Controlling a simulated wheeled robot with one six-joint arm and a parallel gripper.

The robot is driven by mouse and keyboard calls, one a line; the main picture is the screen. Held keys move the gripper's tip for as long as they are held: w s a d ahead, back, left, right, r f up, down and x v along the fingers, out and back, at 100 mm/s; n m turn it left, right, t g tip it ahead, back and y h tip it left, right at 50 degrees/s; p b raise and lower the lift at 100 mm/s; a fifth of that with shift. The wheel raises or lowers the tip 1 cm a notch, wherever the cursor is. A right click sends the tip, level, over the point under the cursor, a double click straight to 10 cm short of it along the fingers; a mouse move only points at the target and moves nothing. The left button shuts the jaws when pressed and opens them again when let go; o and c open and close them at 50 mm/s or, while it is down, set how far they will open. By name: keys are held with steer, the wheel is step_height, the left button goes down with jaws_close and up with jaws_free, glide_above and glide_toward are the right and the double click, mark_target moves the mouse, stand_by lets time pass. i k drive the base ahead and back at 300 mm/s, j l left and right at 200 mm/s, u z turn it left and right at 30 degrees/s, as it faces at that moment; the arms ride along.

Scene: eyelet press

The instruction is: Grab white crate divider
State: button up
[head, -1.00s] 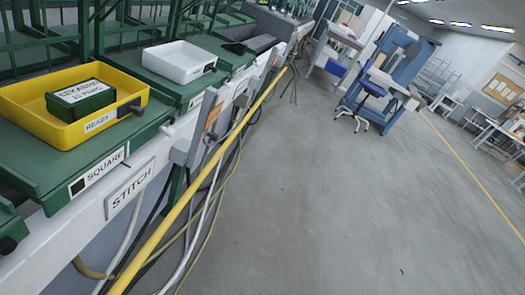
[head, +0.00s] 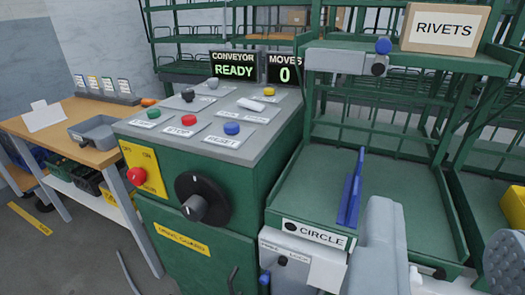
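A white flat piece with a small raised tab (head: 45,116) stands on the wooden-topped table (head: 75,125) at the far left. It looks like the white crate divider, but it is small in view and I cannot be sure. Nothing covers it. My gripper's fingers cannot be made out in this view, and nothing is seen held.
A green tray labelled CIRCLE (head: 320,205) holds a blue upright part (head: 351,190). Bare floor shows lower left.

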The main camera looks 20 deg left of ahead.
mark_target(44, 116)
steer(key=u, duration=2.05)
steer(key=i+j, duration=0.25)
steer(key=i, duration=0.3)
steer(key=i+j+z, duration=0.1)
steer(key=i+j, duration=0.15)
steer(key=i, duration=0.3)
steer(key=i+j, duration=0.25)
steer(key=i, duration=0.25)
steer(key=i+j+z, duration=0.1)
steer(key=i+j, duration=0.2)
steer(key=i, duration=0.25)
steer(key=i+j, duration=0.3)
steer(key=i, duration=0.25)
steer(key=i+j+z, duration=0.1)
steer(key=i+j, duration=0.25)
steer(key=i, duration=0.15)
